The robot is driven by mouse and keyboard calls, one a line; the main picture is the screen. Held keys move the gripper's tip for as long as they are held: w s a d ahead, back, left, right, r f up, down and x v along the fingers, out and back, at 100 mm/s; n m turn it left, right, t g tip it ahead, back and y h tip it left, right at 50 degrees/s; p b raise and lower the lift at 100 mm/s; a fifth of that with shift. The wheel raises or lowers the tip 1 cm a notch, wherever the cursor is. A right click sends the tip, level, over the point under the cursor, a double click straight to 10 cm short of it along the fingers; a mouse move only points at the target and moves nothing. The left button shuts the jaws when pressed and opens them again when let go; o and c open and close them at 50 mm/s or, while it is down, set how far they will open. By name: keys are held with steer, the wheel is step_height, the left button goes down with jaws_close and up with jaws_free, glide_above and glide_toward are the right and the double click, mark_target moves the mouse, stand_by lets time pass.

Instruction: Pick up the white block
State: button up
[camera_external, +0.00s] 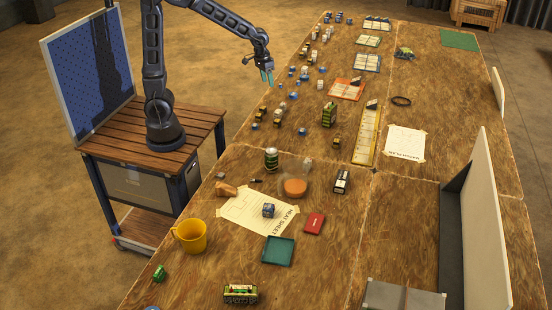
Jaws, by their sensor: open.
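Several small blocks stand in a loose cluster along the left side of the long wooden table (232,270). Some are blue, some yellow and black, and some whitish. One whitish block (304,70) is in the cluster, to the right of my gripper. Another pale block (307,163) stands nearer, beside an orange round item. They are too small to tell which is the white block. My gripper (267,77) has teal fingers pointing down. It is open and empty, above the table's left edge, apart from the blocks.
A white upright panel (488,220) stands at right.

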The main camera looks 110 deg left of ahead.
steer(key=w+a+f+n+g, duration=0.1)
steer(key=a+f+n, duration=0.2)
steer(key=a+f, duration=0.85)
steer(key=n+g, duration=0.1)
steer(key=n, duration=0.3)
glide_above(278, 111)
step_height(278, 111, down, 12)
step_height(278, 111, down, 11)
steer(key=shift+d+r, duration=0.1)
steer(key=shift+r, duration=0.1)
steer(key=shift+c, duration=0.3)
steer(key=c, duration=1)
